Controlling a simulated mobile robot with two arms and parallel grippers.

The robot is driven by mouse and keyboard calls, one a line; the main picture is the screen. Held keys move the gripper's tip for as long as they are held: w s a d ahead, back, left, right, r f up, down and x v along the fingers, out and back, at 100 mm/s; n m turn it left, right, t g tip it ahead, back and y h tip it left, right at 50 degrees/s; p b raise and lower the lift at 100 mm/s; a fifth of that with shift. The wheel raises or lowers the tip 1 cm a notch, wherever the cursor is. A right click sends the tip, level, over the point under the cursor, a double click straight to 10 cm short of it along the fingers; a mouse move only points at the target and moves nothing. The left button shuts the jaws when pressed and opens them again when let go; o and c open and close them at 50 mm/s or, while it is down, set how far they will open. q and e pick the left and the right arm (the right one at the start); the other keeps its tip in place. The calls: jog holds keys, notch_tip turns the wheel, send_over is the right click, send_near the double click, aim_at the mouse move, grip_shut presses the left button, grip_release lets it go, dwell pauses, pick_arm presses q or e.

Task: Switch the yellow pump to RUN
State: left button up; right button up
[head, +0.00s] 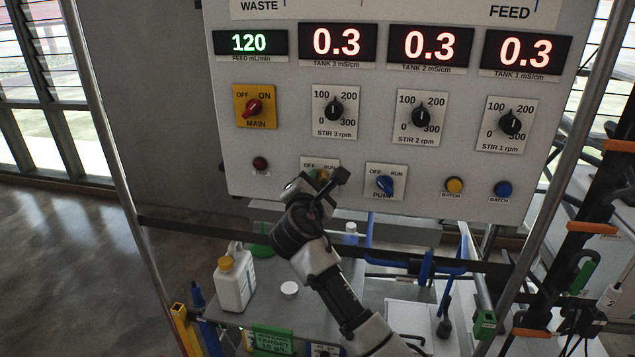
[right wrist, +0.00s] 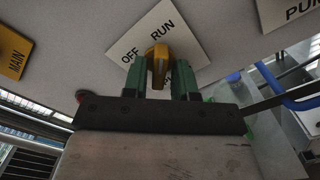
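The yellow pump switch (right wrist: 158,58) is a yellow knob on a white OFF/RUN plate (right wrist: 186,32). In the right wrist view my right gripper (right wrist: 159,76) has its green fingers on both sides of the knob, with almost no gap, and looks shut on it. I cannot tell for certain which word the knob points at. In the head view the right gripper (head: 325,182) covers most of the knob and the lower part of its plate (head: 318,164). The left gripper is not in view.
A blue PUMP switch (head: 385,184), turned towards OFF, sits just right of my gripper. A red lamp (head: 260,163) is to the left; yellow (head: 455,185) and blue (head: 502,188) BATCH buttons are to the right. The red MAIN switch (head: 252,106) and stir dials are above. A white bottle (head: 234,280) stands below.

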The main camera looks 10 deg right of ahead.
aim_at(317, 181)
jog(key=shift+o, duration=1.2)
jog(key=shift+s+r, duration=0.15)
jog(key=p+v, duration=0.3)
jog(key=v, duration=0.2)
jog(key=shift+r, duration=0.15)
jog(key=shift+p+v, duration=0.35)
jog(key=shift+v, duration=0.55)
